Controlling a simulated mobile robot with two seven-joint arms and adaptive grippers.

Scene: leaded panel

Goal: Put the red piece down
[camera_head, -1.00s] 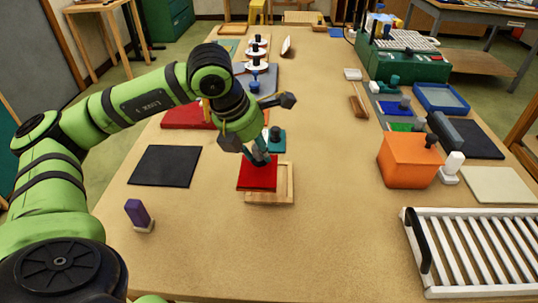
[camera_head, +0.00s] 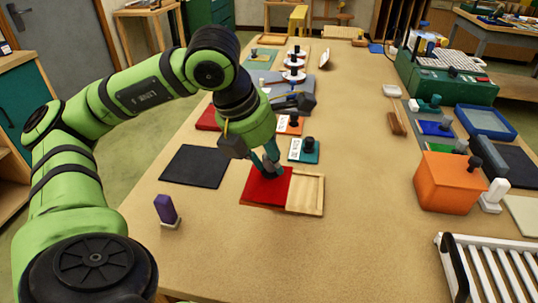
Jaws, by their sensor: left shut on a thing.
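The red piece (camera_head: 264,188) is a flat square slab. My left gripper (camera_head: 271,171) is shut on it from above, at its upper edge. The slab looks level and lies at the left side of a shallow light-wood tray (camera_head: 306,194), hiding or bordering the tray's left edge. I cannot tell whether it overlaps the tray, or whether it touches the surface or hangs just above. The tray's visible part is empty. My right gripper is not in view.
A teal stamp-like piece (camera_head: 304,150) stands just behind the tray. An orange box (camera_head: 448,183) and a white rack (camera_head: 490,262) are at right. The bench (camera_head: 340,245) in front is clear.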

